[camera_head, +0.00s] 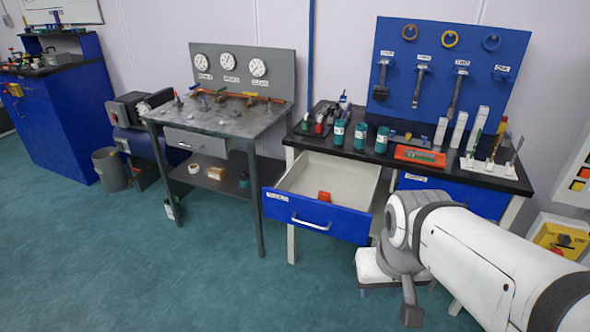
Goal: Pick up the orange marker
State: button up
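I cannot pick out an orange marker with certainty. A small orange-red object (324,196) lies in the open blue-fronted drawer (318,217) under the right workbench; it is too small to tell its kind. A small orange-tipped item (502,125) stands at the right end of the bench top, also too small to identify. My white arm reaches in from the lower right. A dark part at its end, seemingly my gripper (411,314), hangs low in front of the bench, to the right of and below the drawer. Its fingers are not clear, and I see nothing held.
The drawer juts out from the workbench (345,153). Teal cups (360,136), an orange tray (420,156) and racks crowd the bench top. A blue tool board (450,70) stands behind. A grey gauge table (220,123) is to the left. The floor in front is clear.

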aim_at(323, 197)
jog(key=u, duration=1.85)
jog(key=i, duration=2.3)
jog(key=z, duration=3.7)
jog(key=i, duration=0.95)
